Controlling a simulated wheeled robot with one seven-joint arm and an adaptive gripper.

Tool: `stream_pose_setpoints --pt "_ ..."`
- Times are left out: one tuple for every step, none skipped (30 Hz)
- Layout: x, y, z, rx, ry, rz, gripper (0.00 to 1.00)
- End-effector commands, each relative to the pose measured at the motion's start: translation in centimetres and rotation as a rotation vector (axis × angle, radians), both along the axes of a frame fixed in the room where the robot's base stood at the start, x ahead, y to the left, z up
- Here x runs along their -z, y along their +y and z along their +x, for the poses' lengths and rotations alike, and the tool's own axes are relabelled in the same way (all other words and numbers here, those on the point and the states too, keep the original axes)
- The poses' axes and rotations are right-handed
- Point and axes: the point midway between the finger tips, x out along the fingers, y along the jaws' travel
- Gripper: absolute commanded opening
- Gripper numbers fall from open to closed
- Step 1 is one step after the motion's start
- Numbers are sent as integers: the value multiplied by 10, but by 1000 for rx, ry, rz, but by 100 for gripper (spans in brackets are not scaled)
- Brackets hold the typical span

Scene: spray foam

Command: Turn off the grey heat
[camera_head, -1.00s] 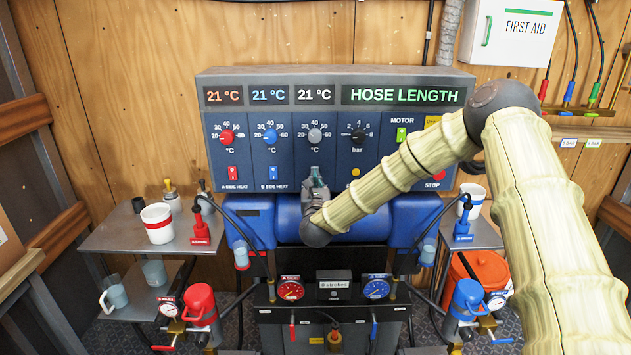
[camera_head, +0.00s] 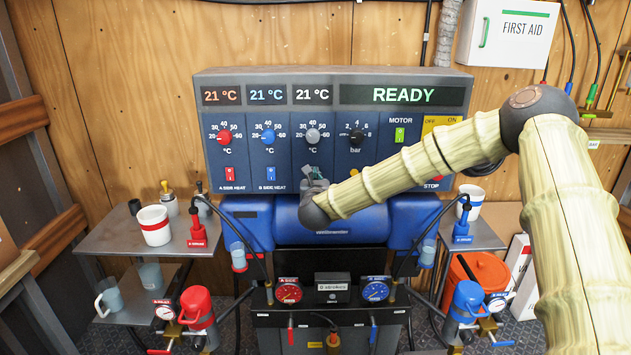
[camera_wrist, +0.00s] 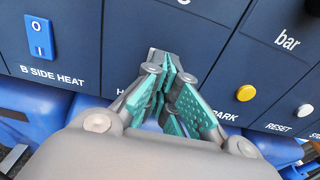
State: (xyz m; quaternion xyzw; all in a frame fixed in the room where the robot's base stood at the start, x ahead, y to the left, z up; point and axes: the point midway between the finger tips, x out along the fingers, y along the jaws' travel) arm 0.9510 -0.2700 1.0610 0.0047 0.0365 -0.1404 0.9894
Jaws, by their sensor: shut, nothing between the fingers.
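The grey heat column has a grey dial (camera_head: 312,136) on the dark blue panel, under a 21 °C display. My gripper (camera_head: 312,174) is below that dial, at the panel's lower part, with its fingers shut and nothing held. In the wrist view, my fingertips (camera_wrist: 170,68) reach the panel just above a mostly covered label starting with H. A grey piece that looks like the grey heat switch (camera_wrist: 152,53) shows at the fingertips. My fingers hide most of it, so its position and any contact cannot be told.
The blue B side heat switch (camera_wrist: 38,38) is left of my fingers. The yellow park button (camera_wrist: 246,92) is to the right, with the white reset button (camera_wrist: 305,110) beyond. A blue tank (camera_head: 340,215) lies below the panel.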

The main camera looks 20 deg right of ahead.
Motion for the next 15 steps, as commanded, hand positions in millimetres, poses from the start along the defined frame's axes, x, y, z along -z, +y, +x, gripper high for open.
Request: stream_pose_setpoints --pt "4 5 -4 -5 2 2 0" --pt "4 8 -7 -8 1 3 0" --pt "4 13 -11 -11 2 3 0" --pt "4 17 -14 -14 3 2 0" --pt "4 21 -17 -17 4 2 0" --pt "4 26 -22 -21 4 4 0" --pt "2 28 -28 -22 4 4 0" --pt "1 30 -34 -22 4 3 0" --pt "0 31 -41 -21 4 3 0" --pt "0 31 -47 -20 6 2 0" --pt "0 30 -53 -16 5 3 0" --pt "0 30 -61 -15 6 3 0" --pt "-1 30 -67 -13 6 3 0" --pt "-1 30 -73 -12 6 3 0" --pt "-2 31 -79 -11 6 2 0"
